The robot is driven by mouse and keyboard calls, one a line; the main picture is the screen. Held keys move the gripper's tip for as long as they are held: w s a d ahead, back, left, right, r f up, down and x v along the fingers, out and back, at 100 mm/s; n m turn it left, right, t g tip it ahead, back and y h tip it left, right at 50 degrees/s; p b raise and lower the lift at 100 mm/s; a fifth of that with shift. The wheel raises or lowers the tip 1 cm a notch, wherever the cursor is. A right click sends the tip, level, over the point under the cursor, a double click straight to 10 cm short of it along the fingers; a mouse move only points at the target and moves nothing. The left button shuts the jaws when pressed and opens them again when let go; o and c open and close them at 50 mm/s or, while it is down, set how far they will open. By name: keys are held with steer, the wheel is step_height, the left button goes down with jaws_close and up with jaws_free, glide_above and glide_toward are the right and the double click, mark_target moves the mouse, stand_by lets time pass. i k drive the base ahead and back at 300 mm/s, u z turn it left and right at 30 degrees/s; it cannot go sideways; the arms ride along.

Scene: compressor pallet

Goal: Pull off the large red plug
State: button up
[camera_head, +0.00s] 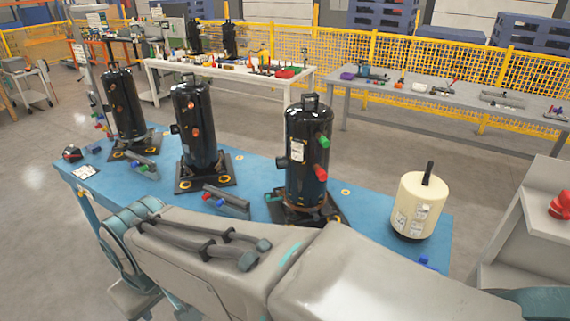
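A red plug (321,172) sticks out of the right side of the nearest black compressor (302,155), at about mid height. The compressor stands upright on a dark base plate on the blue pallet table (375,225). My grey arm crosses the bottom of the view in front of the table. My gripper is out of view.
Two more black compressors (194,125) (124,105) stand to the left. Small coloured plugs in grey holders (228,203) lie between them. A cream canister (418,205) stands at right. A pale stand (535,210) holds a red object (561,206). Workbenches and yellow fencing are behind.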

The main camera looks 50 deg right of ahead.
mark_target(322, 176)
steer(key=z, duration=0.75)
steer(key=i, duration=0.85)
steer(key=z, duration=1)
